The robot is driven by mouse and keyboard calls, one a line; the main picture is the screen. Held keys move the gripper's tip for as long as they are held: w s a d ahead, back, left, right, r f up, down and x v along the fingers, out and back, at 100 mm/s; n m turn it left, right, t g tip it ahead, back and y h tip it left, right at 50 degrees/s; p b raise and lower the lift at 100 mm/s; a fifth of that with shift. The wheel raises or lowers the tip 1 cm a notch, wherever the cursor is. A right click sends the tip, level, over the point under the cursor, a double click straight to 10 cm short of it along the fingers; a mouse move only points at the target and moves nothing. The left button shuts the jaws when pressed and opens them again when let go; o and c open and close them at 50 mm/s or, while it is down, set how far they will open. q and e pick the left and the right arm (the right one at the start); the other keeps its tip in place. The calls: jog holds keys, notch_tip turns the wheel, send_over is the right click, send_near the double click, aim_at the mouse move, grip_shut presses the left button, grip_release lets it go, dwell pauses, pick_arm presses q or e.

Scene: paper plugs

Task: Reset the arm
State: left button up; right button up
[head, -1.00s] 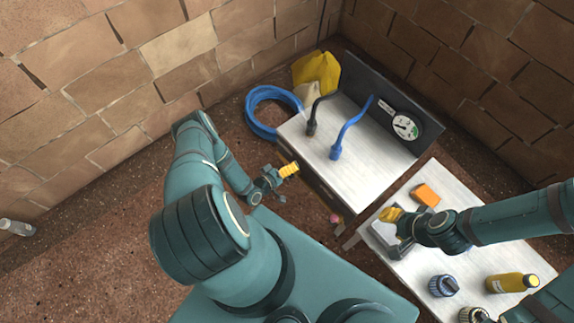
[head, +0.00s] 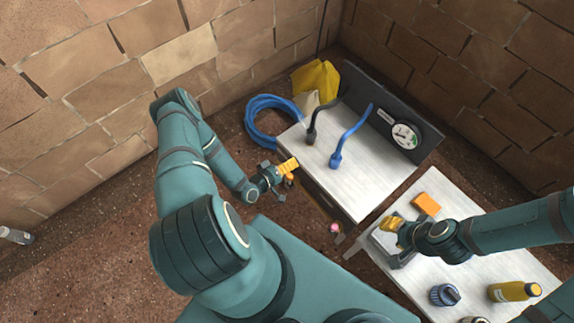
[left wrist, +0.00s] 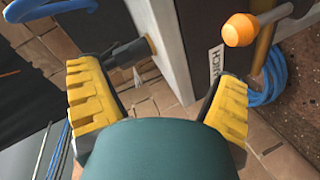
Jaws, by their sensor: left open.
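My left gripper (head: 287,168) is open and empty, beside the near left edge of the white-topped bench (head: 365,188). In the left wrist view its two yellow fingers (left wrist: 158,102) stand wide apart with nothing held between them. An orange knob (left wrist: 239,30) shows beyond the right finger, and a dark cylindrical part (left wrist: 130,53) beyond the left one. My left arm is bent, with its elbow raised at the left. My right gripper (head: 391,224) is over a grey box-like object on the second white table (head: 480,225); its finger gap is too small to judge.
The bench bears a black hose plug (head: 311,133), a blue hose plug (head: 336,160) and a dark panel with a gauge (head: 404,135). An orange block (head: 427,204) and yellow bottle (head: 515,291) are on the second table. A blue hose coil (head: 252,133) lies behind my left gripper.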

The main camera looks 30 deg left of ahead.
dwell(0.3)
pick_arm(q)
jog(key=w+d+r+m+g+h, duration=0.1)
jog(key=w+d+r+m+g, duration=0.2)
jog(key=d+r, duration=0.15)
jog(key=s+d+r+m+g, duration=0.5)
jog(key=s+d+r+g, duration=0.4)
jog(key=d, duration=0.5)
notch_tip(320, 180, up, 4)
jog(key=shift+s+d+f, duration=0.2)
jog(key=shift+s+f, duration=0.05)
jog(key=shift+s, duration=0.75)
